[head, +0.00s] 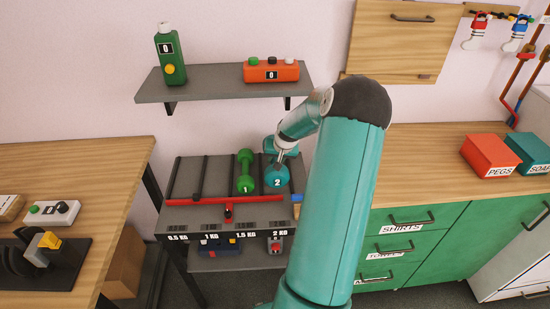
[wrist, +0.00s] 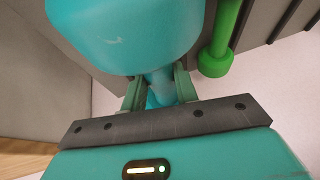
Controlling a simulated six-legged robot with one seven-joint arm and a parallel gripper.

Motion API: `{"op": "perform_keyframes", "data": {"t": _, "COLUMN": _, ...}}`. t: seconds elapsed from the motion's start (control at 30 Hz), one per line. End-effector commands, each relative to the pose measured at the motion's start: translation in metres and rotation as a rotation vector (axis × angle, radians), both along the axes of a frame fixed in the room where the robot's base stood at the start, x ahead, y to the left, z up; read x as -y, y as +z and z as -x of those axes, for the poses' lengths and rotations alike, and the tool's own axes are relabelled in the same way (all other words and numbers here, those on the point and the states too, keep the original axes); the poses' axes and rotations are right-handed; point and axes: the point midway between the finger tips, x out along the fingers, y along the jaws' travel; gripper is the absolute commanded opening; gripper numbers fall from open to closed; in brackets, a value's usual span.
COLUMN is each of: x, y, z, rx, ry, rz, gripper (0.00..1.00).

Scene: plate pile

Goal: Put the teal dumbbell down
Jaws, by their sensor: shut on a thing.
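The teal dumbbell (head: 277,176) is marked 2 and is at the right part of the grey rack (head: 190,178) in the head view. In the wrist view one rounded teal end (wrist: 125,30) fills the upper left. My gripper (head: 282,156) is shut on its narrow handle, also visible in the wrist view (wrist: 158,88). The green dumbbell (head: 245,172), marked 1, lies in the slot just to the left; its end also shows in the wrist view (wrist: 216,62). I cannot tell whether the teal dumbbell touches the rack.
A red bar (head: 225,201) runs along the rack's front, above weight labels. A grey shelf (head: 215,84) with a green bottle-like object and an orange box hangs above. Wooden counters stand left (head: 95,175) and right (head: 425,150). The rack's left slots are empty.

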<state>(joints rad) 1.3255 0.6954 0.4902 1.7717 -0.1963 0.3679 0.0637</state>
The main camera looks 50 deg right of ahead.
Motion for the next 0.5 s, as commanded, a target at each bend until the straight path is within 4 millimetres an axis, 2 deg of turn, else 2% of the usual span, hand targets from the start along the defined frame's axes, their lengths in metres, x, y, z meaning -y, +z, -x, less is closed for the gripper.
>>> {"op": "perform_keyframes", "data": {"t": 0.13, "x": 0.007, "y": -0.004, "z": -0.005, "rx": 0.006, "ry": 0.0, "rz": 0.006, "gripper": 0.0}}
{"op": "perform_keyframes", "data": {"t": 0.33, "x": 0.005, "y": -0.028, "z": -0.005, "rx": 0.004, "ry": 0.002, "rz": 0.005, "gripper": 0.0}}
{"op": "perform_keyframes", "data": {"t": 0.5, "x": 0.006, "y": -0.032, "z": -0.005, "rx": 0.007, "ry": 0.002, "rz": 0.008, "gripper": 0.0}}
